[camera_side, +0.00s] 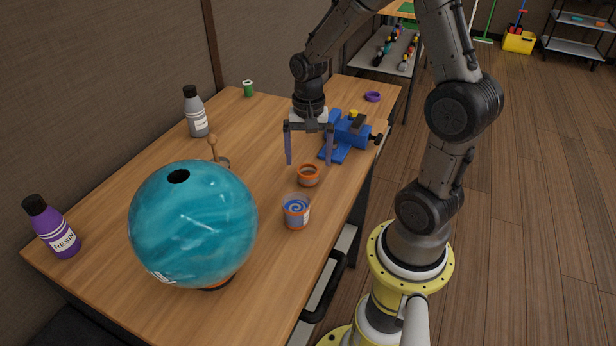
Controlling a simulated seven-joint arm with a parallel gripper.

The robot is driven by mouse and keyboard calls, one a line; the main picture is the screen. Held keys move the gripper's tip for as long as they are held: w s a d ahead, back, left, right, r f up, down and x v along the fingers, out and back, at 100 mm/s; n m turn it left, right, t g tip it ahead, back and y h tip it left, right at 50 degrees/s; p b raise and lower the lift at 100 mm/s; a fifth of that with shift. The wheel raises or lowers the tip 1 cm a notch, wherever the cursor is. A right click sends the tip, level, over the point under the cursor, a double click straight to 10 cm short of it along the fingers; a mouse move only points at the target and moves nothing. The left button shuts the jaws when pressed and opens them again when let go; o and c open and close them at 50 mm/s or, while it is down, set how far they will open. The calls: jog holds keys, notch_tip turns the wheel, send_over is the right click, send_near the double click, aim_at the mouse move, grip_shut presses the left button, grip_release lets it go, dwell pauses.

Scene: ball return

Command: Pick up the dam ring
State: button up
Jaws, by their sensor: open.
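A short orange ring (308,181), which I take to be the dam ring, sits on the wooden table near its right edge. My gripper (309,163) points straight down over it. Its two fingers are spread wide, one toward each side of the ring, with the tips near the height of its rim. I see no contact, and nothing is between the fingers. A smaller purple ring (373,96) lies at the far right corner of the table.
A blue vise (350,132) stands close to the right finger. A cup with a blue swirl (296,212) stands just in front of the orange ring. A large teal ball (193,225) fills the near left. Bottles (195,112) stand along the left side.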

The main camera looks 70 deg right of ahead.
aim_at(308, 170)
notch_tip(308, 170, down, 5)
jog(key=shift+w+f, duration=0.1)
dwell(0.3)
jog(key=c, duration=1.4)
